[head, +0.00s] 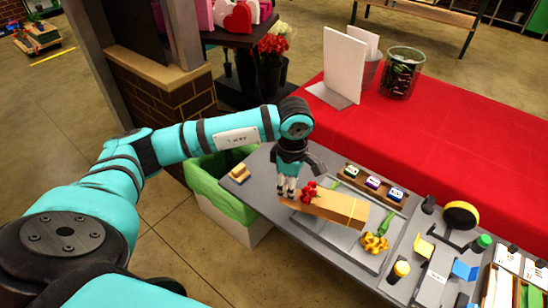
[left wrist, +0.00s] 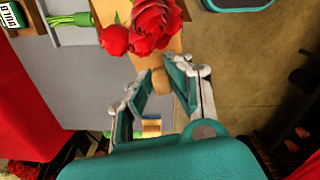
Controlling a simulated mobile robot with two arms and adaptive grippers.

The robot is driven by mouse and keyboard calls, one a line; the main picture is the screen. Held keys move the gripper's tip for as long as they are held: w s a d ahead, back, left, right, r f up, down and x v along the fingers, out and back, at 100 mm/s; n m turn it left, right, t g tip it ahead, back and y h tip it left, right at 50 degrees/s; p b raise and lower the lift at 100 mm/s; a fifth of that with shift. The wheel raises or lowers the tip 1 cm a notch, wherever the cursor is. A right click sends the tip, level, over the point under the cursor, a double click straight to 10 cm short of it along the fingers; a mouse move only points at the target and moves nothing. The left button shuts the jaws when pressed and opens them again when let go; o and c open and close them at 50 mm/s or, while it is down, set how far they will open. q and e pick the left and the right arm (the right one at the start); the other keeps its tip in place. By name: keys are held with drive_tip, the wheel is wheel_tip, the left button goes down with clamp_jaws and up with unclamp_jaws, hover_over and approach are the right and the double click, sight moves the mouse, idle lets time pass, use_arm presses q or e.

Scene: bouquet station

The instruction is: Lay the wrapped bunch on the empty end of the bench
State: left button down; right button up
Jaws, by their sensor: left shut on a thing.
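The wrapped bunch is brown paper (head: 340,208) with red roses (head: 310,190) at its left end in the head view. It lies level across or just above the grey tray; I cannot tell if it touches. My left gripper (head: 287,188) points down at the rose end and is shut on the bunch. In the left wrist view, the red roses (left wrist: 150,22) fill the top, and a tan part of the bunch (left wrist: 159,78) sits between the fingers (left wrist: 160,85). The bench's left end (head: 262,170) is mostly bare grey. My right gripper is not in view.
A small tan block (head: 239,173) sits near the bench's left corner. A yellow bunch (head: 375,242) lies on the tray (head: 325,238). A rack of labelled boxes (head: 372,184) stands behind. A green-lined bin (head: 215,185) is left of the bench, a red-covered table (head: 440,130) behind.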

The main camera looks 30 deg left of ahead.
use_arm(q)
drive_tip(key=w+a+f+n+p, duration=0.1)
drive_tip(key=w+a+n+p, duration=0.35)
drive_tip(key=a+n, duration=0.6)
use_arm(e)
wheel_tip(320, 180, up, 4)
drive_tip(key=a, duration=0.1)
use_arm(q)
drive_tip(key=f+n+b, duration=0.1)
drive_tip(key=f, duration=0.1)
drive_tip(key=d+f+n+b, duration=0.1)
drive_tip(key=f+n+b, duration=0.1)
drive_tip(key=f, duration=0.1)
drive_tip(key=d+f+n+b, duration=0.1)
drive_tip(key=f+b, duration=0.1)
drive_tip(key=shift+w+d+f+n, duration=0.1)
drive_tip(key=shift+w+f+n, duration=0.1)
drive_tip(key=shift+w+n, duration=0.05)
drive_tip(key=shift+f+b, duration=0.7)
drive_tip(key=shift+b, duration=0.15)
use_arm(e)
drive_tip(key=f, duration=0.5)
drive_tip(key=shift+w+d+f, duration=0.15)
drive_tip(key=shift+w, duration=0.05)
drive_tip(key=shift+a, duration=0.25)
